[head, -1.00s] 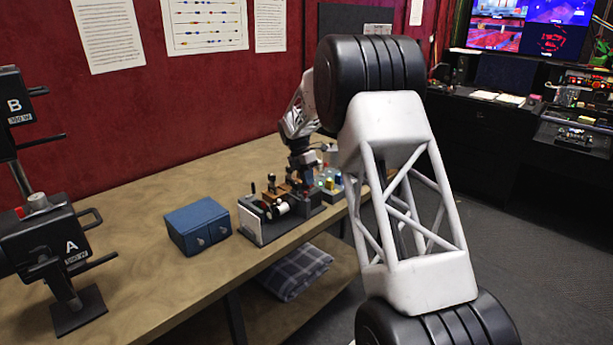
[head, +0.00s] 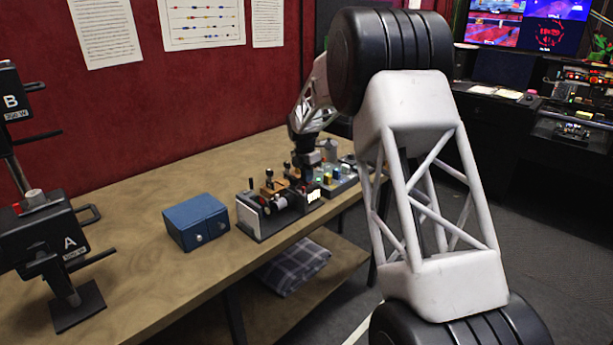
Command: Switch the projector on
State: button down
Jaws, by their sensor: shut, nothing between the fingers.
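Nothing in view is plainly marked as the projector. On the bench stand two black units labelled A (head: 60,240) and B (head: 14,105), both marked 300 W, at the left. A small dark device (head: 268,215) with a white front plate, levers and a pale lit panel stands mid-bench. Just right of it is a grey button box (head: 340,183) with green, yellow and blue buttons. My gripper (head: 305,175) points down over the place where these two meet. Its fingers are shut and empty; the tips are small and partly hidden, so contact cannot be told.
A blue box (head: 196,222) sits left of the device on the wooden bench (head: 140,260). A folded checked cloth (head: 293,265) lies on the lower shelf. My arm covers the bench's right end. A dark console (head: 480,120) with monitors stands beyond. The bench front is clear.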

jog(key=shift+s+d+f, duration=0.1)
jog(key=shift+s+f, duration=0.1)
jog(key=shift+f, duration=0.25)
jog(key=shift+s+d+f, duration=0.1)
jog(key=shift+s+f, duration=0.05)
jog(key=shift+f, duration=0.4)
jog(key=shift+w+a, duration=0.6)
jog(key=shift+a, duration=0.1)
jog(key=w+a+r, duration=0.1)
jog(key=r, duration=0.6)
jog(key=w+a+r, duration=0.1)
jog(key=w+r, duration=0.1)
jog(key=r, duration=0.6)
jog(key=shift+w+a+r, duration=0.15)
jog(key=shift+a+r, duration=0.1)
jog(key=shift+a, duration=0.05)
jog(key=c, duration=1.8)
grip_release()
jog(key=shift+c, duration=0.2)
